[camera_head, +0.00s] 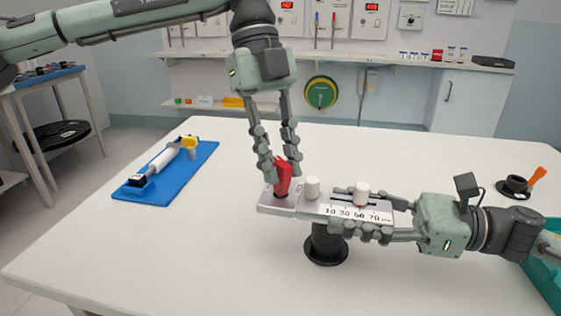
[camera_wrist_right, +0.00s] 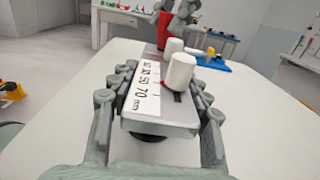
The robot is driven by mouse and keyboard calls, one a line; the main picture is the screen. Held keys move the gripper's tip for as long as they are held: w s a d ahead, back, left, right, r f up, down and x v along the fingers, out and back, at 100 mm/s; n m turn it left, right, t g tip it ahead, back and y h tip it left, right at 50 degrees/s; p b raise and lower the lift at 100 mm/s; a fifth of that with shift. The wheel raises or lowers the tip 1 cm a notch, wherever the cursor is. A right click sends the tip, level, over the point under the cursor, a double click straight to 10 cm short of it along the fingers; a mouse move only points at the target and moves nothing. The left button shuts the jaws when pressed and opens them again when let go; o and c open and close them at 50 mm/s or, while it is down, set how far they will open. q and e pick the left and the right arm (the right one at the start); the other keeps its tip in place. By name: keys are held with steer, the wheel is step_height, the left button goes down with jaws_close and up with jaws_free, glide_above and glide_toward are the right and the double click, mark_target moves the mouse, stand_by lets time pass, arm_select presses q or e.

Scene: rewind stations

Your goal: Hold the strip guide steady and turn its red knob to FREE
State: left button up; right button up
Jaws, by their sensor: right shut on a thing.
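The strip guide (camera_head: 312,208) is a pale grey metal block with a millimetre scale and two white knobs (camera_head: 312,187), on a black round stand (camera_head: 326,250). Its red knob (camera_head: 282,178) stands at the left end. My left gripper (camera_head: 281,172) comes down from above with one finger on each side of the red knob. It looks open, and contact is hard to see. My right gripper (camera_head: 350,209) is shut on the strip guide from the right, its fingers along both long sides, as the right wrist view (camera_wrist_right: 160,80) also shows. No FREE marking is readable.
A blue tray (camera_head: 205,160) with a yellow-handled tool lies at the left of the white table (camera_head: 170,255). A black holder with an orange piece (camera_head: 516,186) stands at the right, near a teal container (camera_head: 545,270). The table front is clear.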

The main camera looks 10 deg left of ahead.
arm_select(q)
steer(key=shift+s+d+f, duration=0.1)
steer(key=shift+f, duration=0.2)
jaws_close()
